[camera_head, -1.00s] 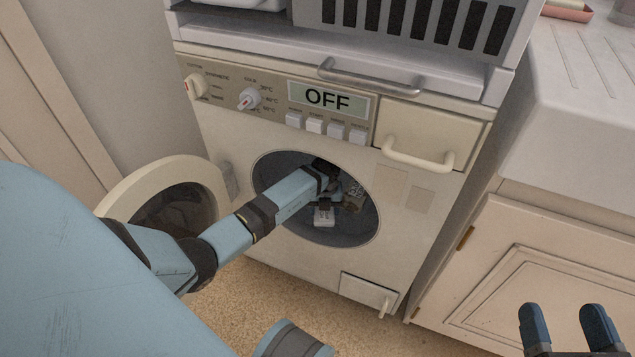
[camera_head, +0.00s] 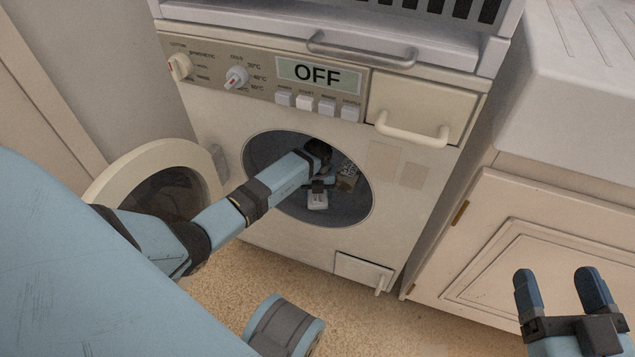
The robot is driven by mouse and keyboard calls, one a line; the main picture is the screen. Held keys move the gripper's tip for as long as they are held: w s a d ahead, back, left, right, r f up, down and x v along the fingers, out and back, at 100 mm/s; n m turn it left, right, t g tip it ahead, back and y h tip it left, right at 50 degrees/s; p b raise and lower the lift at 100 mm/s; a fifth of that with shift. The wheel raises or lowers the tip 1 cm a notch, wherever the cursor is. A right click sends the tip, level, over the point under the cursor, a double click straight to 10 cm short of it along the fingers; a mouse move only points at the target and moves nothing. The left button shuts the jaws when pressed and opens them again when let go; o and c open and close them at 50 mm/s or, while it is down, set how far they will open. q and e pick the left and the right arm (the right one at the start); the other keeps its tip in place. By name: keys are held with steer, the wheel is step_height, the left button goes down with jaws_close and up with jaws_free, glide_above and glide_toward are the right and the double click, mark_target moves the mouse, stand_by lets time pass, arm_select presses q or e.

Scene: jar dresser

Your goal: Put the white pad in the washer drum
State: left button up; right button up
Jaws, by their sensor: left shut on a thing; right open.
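The washer drum (camera_head: 345,212) shows as a dark round opening in the washer's front. My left arm reaches through this opening. My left gripper (camera_head: 318,189) is inside the drum, shut on the small white pad (camera_head: 317,201); its fingertips are small and partly hidden. A brownish patterned thing (camera_head: 347,178) is just right of the gripper in the drum; I cannot tell what it is. My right gripper (camera_head: 560,287) is open and empty at the lower right, away from the washer.
The round washer door (camera_head: 117,178) stands open to the left of the opening, close to my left arm. The washer display (camera_head: 318,75) reads OFF. A drawer handle (camera_head: 415,133) juts out at upper right. A cabinet (camera_head: 555,230) stands to the right.

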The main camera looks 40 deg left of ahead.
arm_select(q)
steer(key=o, duration=1)
steer(key=shift+c, duration=0.2)
steer(key=shift+r, duration=0.15)
arm_select(e)
steer(key=shift+r, duration=0.1)
arm_select(q)
step_height(320, 180, up, 4)
steer(key=shift+p, duration=1.15)
step_height(320, 180, up, 4)
steer(key=shift+f+p, duration=0.15)
steer(key=shift+p, duration=0.75)
steer(key=shift+r, duration=0.4)
arm_select(e)
steer(key=s+m+g, duration=0.1)
steer(key=s+a+f+m, duration=0.1)
steer(key=m, duration=0.1)
steer(key=shift+a+g+h, duration=0.2)
steer(key=shift+g+h, duration=0.1)
steer(key=shift+g, duration=0.1)
